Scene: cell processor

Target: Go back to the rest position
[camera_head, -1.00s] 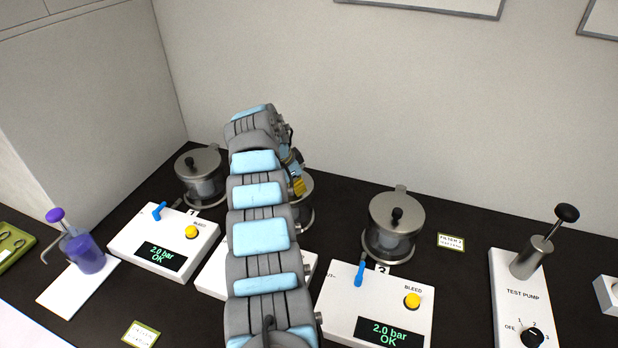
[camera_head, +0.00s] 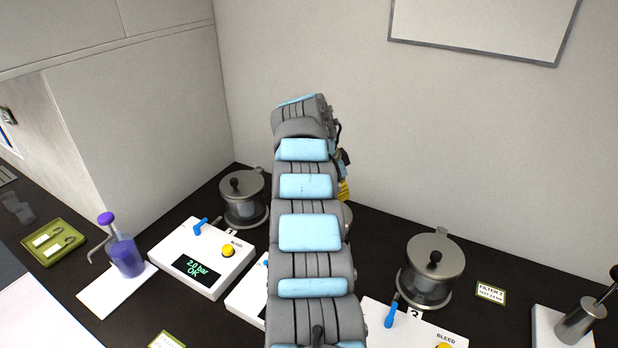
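My arm rises through the middle of the head view, and its upper end stands above the counter in front of the back wall. My gripper (camera_head: 343,180) is mostly hidden behind the arm; only a small dark and yellow part shows at the arm's right side. Its fingers cannot be made out, so I cannot tell whether it is open, shut or holding anything. The middle filter unit behind the arm is mostly covered, with its white base (camera_head: 246,300) showing at the arm's left.
Filter housings stand left (camera_head: 244,198) and right (camera_head: 430,272) of the arm. The left white control box (camera_head: 203,257) reads 2.0 bar OK. A purple bottle (camera_head: 125,255), a green tray (camera_head: 53,243) and a test pump (camera_head: 580,322) stand farther out.

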